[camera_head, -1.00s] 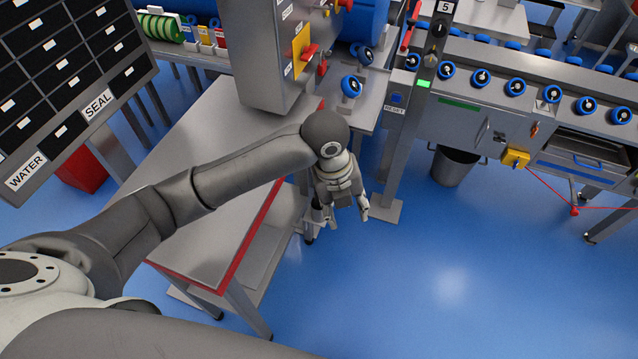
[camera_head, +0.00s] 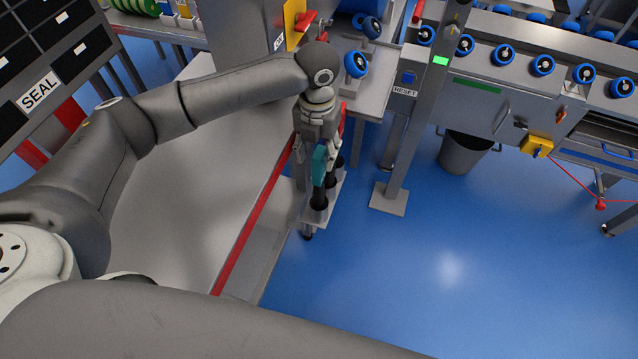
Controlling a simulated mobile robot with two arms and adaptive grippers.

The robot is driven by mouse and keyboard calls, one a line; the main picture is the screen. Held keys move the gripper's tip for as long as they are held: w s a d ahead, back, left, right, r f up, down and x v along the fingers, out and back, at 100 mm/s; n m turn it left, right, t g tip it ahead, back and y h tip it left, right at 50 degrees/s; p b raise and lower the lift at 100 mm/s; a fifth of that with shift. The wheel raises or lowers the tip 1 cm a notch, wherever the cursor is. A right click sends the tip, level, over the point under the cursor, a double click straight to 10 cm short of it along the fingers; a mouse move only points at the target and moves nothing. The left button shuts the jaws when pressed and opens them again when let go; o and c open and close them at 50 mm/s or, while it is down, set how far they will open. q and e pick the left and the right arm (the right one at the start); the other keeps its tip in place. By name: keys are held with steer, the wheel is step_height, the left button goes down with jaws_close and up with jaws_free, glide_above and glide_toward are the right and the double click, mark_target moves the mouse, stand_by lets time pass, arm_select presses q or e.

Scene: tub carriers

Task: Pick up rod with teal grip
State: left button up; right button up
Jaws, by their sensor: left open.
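The rod with the teal grip (camera_head: 319,167) stands upright beside the steel table, at the picture's middle. My left gripper (camera_head: 317,152) is open and points down right at the teal grip, with one finger to each side of it in the picture. I cannot tell whether the fingers touch it. My gripper and wrist hide the rod's top. My right gripper is not in view.
A small grey rack plate (camera_head: 316,216) with several black sockets is below the rod. The steel table (camera_head: 185,235) with a red edge is to its left. A grey post (camera_head: 408,145) and a bin (camera_head: 464,155) stand to the right. Blue floor is clear in front.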

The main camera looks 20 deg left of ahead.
arm_select(q)
steer(key=shift+f, duration=0.5)
glide_above(319, 189)
steer(key=w, duration=0.1)
steer(key=f, duration=0.5)
steer(key=shift+w+a+p, duration=0.1)
steer(key=shift+a+p, duration=0.15)
steer(key=shift+p, duration=0.1)
steer(key=shift+f, duration=0.2)
steer(key=shift+c, duration=0.3)
steer(key=c, duration=0.5)
jaws_close()
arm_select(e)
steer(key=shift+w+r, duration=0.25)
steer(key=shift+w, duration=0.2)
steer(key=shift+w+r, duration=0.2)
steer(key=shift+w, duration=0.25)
